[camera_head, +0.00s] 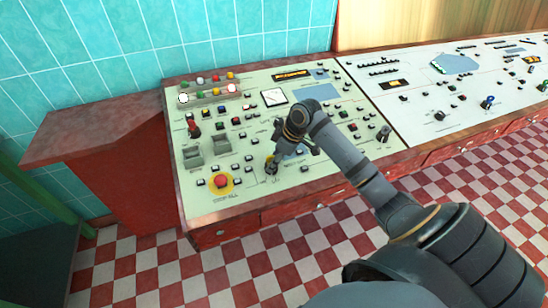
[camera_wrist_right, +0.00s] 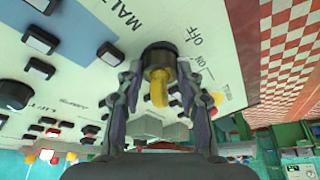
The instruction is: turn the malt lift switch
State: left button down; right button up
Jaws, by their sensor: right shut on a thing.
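The malt lift switch (camera_wrist_right: 159,88) is a dark round base with a yellow handle on the pale panel. It shows in the middle of the right wrist view, beside printed "MALT" lettering and small position marks. My right gripper (camera_wrist_right: 160,76) has one finger on each side of the switch and is shut on it. In the head view the right gripper (camera_head: 272,163) reaches down to the front middle of the left panel, and the arm hides part of the panel there. The exact angle of the handle is hard to read. My left gripper is not in view.
A red stop button on a yellow disc (camera_head: 220,181) sits left of the gripper. Several small push buttons, grey blocks (camera_head: 193,158) and a red-handled lever (camera_head: 193,128) lie nearby. A white panel (camera_head: 420,100) continues right. Checkered floor (camera_head: 300,250) lies in front.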

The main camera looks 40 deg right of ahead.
jog(key=shift+r+n+p, duration=0.1)
jog(key=shift+n+p, duration=0.35)
jog(key=shift+n, duration=0.25)
jog(key=shift+w+d+n+g+y+p, duration=0.1)
jog(key=shift+n+g+y+p, duration=0.35)
jog(key=shift+n, duration=0.85)
jog(key=o, duration=1.2)
jog(key=v, duration=1.1)
jog(key=shift+w+d+r, duration=0.1)
jog(key=shift+d+r, duration=0.1)
jog(key=shift+r, duration=0.2)
